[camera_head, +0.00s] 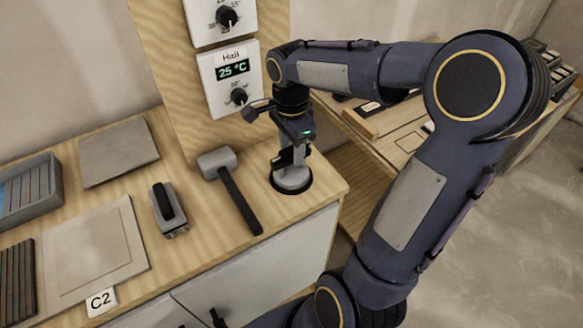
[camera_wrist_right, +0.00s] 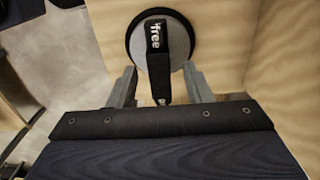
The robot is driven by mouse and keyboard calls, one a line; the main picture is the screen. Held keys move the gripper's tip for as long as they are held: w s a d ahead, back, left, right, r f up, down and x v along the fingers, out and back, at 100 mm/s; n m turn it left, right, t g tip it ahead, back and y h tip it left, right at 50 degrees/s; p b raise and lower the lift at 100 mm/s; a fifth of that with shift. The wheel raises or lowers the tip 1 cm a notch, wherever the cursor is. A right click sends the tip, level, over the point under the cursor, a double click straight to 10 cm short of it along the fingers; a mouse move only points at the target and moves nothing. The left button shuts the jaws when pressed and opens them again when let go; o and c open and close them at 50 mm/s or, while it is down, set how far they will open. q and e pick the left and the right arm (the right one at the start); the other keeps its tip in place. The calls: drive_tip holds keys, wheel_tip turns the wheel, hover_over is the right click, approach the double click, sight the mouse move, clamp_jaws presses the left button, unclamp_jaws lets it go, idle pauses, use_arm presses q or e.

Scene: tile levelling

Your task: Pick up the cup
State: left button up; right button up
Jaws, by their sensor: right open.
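The cup (camera_head: 292,181) is a grey round suction cup with a black rim, standing at the right corner of the wooden worktop. In the right wrist view the cup (camera_wrist_right: 181,50) shows from above, with a black lever across it that reads "free". My right gripper (camera_head: 290,156) points down over the cup. In the right wrist view its open fingers (camera_wrist_right: 160,78) lie on either side of the lever, with gaps between. Whether the fingers touch the cup's body cannot be told. My left gripper is not in view.
A mallet (camera_head: 233,192) lies just left of the cup, and a grey tool with a black handle (camera_head: 168,210) lies further left. Tiles (camera_head: 118,152), a grey tray (camera_head: 28,190) and a C2 label (camera_head: 101,301) are on the left. A thermostat panel (camera_head: 230,75) stands behind.

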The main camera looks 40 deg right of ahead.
drive_tip(key=shift+f, duration=0.75)
clamp_jaws()
drive_tip(key=shift+r, duration=0.15)
